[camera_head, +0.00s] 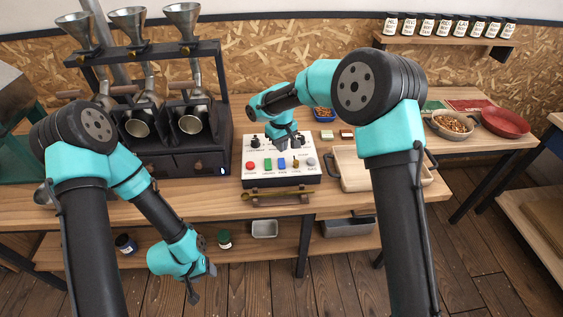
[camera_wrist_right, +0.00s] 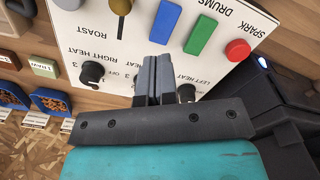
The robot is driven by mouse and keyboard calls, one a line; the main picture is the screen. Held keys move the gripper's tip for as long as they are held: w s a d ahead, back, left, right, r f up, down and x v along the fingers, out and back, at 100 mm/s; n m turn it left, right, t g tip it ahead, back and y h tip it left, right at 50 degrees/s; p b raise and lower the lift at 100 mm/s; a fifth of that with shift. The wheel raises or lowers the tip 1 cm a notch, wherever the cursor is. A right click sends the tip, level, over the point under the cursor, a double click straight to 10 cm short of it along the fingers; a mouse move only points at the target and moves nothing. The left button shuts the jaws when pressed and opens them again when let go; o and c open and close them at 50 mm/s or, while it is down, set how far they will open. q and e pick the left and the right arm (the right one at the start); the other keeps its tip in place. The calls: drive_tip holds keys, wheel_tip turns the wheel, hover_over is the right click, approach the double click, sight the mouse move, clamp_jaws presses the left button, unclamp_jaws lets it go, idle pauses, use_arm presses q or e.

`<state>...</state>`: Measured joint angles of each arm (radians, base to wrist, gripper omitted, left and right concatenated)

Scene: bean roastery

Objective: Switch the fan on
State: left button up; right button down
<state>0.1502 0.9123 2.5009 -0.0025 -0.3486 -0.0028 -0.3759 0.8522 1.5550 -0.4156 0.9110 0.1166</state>
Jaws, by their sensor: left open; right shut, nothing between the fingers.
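The white control panel (camera_head: 259,179) stands on the bench in the middle of the head view. It carries a red button (camera_wrist_right: 237,49), a green switch (camera_wrist_right: 201,35), a blue switch (camera_wrist_right: 165,20), a brown lever (camera_wrist_right: 122,10) and a grey knob (camera_head: 311,162). I cannot read a fan label; the fingers cover print below the blue switch. My right gripper (camera_wrist_right: 158,60) is shut and empty over the panel, its tips close to the blue switch's near end; contact cannot be told. My left gripper (camera_head: 203,282) hangs open and empty, low in front of the bench.
Two black heat knobs (camera_wrist_right: 92,73) (camera_wrist_right: 186,93) flank the right fingers. A brass-coloured tool (camera_head: 275,195) lies before the panel. The roaster (camera_head: 210,160) stands left, a wooden tray (camera_head: 352,178) right. A lower shelf (camera_head: 285,240) holds small containers.

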drive_tip(key=shift+r, duration=1.05)
